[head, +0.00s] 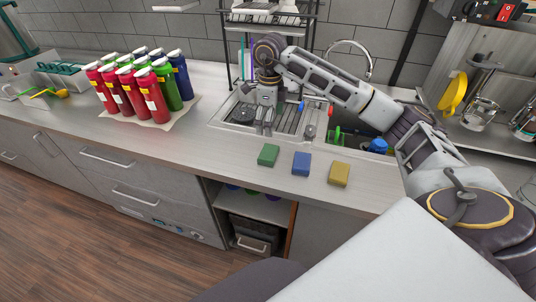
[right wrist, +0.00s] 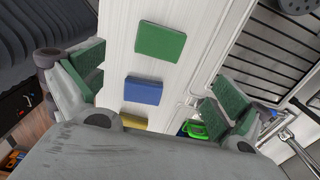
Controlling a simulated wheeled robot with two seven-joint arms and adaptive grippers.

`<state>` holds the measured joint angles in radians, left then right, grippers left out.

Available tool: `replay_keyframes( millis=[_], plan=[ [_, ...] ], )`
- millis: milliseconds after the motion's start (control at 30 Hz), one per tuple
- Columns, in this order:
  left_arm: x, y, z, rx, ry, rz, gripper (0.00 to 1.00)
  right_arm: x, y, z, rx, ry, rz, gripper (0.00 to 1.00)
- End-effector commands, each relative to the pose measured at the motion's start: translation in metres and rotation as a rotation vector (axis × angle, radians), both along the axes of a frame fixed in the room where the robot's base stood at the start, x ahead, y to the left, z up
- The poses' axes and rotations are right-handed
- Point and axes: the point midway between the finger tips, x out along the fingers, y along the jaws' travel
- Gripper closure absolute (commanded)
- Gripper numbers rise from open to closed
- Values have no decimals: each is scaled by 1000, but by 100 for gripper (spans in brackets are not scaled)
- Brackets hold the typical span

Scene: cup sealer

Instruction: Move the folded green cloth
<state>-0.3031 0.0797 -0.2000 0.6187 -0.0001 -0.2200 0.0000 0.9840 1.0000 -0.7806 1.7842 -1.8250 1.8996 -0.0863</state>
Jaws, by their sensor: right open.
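The folded green cloth (head: 268,155) lies flat on the counter, leftmost of three folded cloths in the head view. It shows whole in the right wrist view (right wrist: 160,41), above the blue cloth. My right gripper (head: 264,129) points down near the front of the sink, behind the green cloth and apart from it. In the right wrist view its green-padded fingers (right wrist: 153,85) are spread wide, with nothing held between them. My left gripper is out of view.
A blue cloth (head: 301,163) and a yellow cloth (head: 339,174) lie to the right of the green one. Red, green and blue bottles (head: 146,95) stand at the left on a light mat. The sink (head: 236,112) is behind. The counter left of the cloths is clear.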

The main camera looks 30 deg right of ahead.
Motion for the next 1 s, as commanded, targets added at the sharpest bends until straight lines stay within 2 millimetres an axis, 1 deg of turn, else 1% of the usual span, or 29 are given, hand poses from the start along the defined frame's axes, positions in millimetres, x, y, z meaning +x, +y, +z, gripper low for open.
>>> replay_keyframes(
  millis=[100,267,567,800,900,1000],
  plan=[
    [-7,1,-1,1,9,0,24,0,0,-1,1,1,1,0],
    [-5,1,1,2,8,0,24,0,1,-9,2,2,1,0],
    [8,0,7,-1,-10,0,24,0,1,-44,3,3,1,0],
    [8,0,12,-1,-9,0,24,0,1,-73,3,1,1,0],
    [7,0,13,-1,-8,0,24,0,1,-82,2,1,0,0],
    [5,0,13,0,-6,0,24,0,1,-86,3,0,0,0]
  ],
)
